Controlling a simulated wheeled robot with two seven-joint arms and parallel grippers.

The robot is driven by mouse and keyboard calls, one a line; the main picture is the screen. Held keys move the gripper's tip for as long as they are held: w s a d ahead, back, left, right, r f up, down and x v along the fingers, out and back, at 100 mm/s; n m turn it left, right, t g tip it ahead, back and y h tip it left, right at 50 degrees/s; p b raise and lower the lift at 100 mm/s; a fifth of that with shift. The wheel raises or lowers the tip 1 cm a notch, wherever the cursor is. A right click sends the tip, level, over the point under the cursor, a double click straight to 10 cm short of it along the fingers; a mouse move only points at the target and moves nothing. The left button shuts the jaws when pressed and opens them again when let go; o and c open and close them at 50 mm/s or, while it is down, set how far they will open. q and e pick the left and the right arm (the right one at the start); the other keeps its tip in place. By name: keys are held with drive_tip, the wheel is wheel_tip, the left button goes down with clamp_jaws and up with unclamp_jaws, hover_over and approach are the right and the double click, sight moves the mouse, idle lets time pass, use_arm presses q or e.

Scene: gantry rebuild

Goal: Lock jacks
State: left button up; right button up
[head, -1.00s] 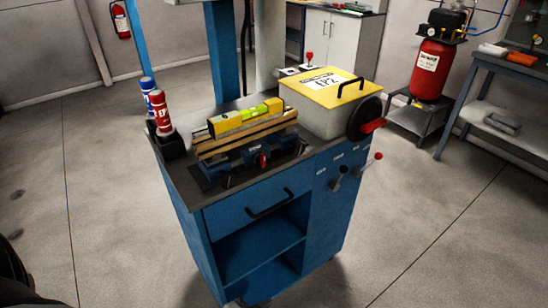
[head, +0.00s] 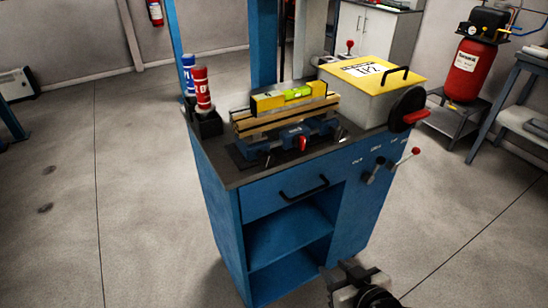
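A blue cart (head: 262,205) stands in the middle of the head view. On the right part of its front are small white labels, a short lever with a dark grip (head: 374,171) and a longer lever with a red knob (head: 416,151). The levers point out at different angles; I cannot read the labels or tell which setting is locked. My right gripper (head: 340,272) is at the bottom edge, low in front of the cart and apart from the levers. Its fingers are too unclear to tell open from shut. My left gripper is out of view.
On the cart top are a vise (head: 290,140) with wooden strips and a yellow level (head: 290,97), two spray cans (head: 203,88), a yellow-lidded box (head: 372,72) and a red-handled handwheel (head: 408,108). A red compressor (head: 466,70) stands behind right. The floor before the cart is clear.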

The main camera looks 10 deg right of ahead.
drive_tip(key=w+d+r+t+y+b, duration=0.1)
drive_tip(key=w+d+r+t+b, duration=0.3)
drive_tip(key=w, duration=0.5)
drive_tip(key=n+t+y+b, duration=0.1)
drive_tip(key=n+y+b, duration=0.1)
drive_tip(key=y+b, duration=0.15)
approach(304, 146)
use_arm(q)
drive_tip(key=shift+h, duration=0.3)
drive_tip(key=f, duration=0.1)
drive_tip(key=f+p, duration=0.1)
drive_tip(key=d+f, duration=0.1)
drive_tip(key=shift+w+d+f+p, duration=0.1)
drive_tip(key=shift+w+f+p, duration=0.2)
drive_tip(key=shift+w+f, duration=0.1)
use_arm(e)
drive_tip(key=shift+h, duration=0.45)
drive_tip(key=x, duration=0.8)
drive_tip(key=shift+w+a+r, duration=0.1)
drive_tip(key=shift+a+r, duration=0.1)
drive_tip(key=shift+a, duration=0.1)
clamp_jaws()
